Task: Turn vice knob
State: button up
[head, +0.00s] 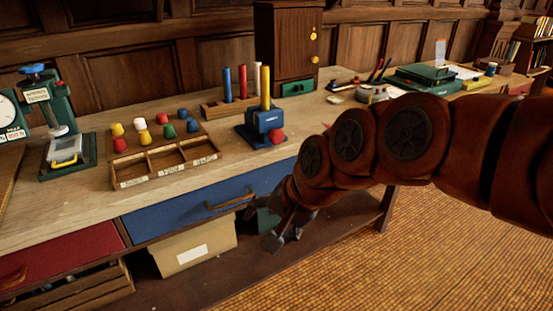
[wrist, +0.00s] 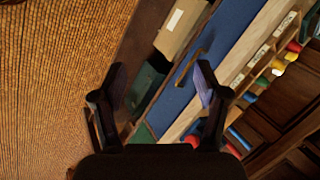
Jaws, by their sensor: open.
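The small blue vice (head: 264,122) stands near the front edge of the wooden bench. An upright yellow rod (head: 265,88) sits in it. Its round red knob (head: 277,136) faces the front of the bench. In the wrist view, a red round bit that looks like the knob (wrist: 192,141) shows low beside the right finger, and the vice is mostly hidden behind that finger. My gripper (head: 283,238) is open and empty. It hangs in front of the bench, below the top's edge and below the vice, apart from the knob. The wrist view shows its spread fingers (wrist: 160,85).
A compartment tray (head: 165,165) and several coloured pegs lie left of the vice. A rod stand (head: 228,105) and wooden cabinet (head: 288,45) stand behind. A blue drawer (head: 190,212) and cardboard box (head: 195,247) are below. Open floor (head: 400,260) lies in front at right.

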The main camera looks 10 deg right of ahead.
jog(key=w+a+m+t+y+b, duration=0.2)
jog(key=w+m+t+b, duration=0.1)
jog(key=w+m+b, duration=0.4)
jog(key=m+t+b, duration=1)
jog(key=m+b, duration=0.7)
send_near(279, 140)
jog(key=x, duration=0.3)
jog(key=shift+h, duration=0.4)
jog(key=shift+b+x, duration=1.05)
jog(key=shift+x, duration=2.05)
jog(key=shift+w+a+r, duration=0.15)
jog(key=shift+w+a, duration=0.25)
jog(key=shift+w, duration=0.25)
jog(key=shift+c, duration=0.4)
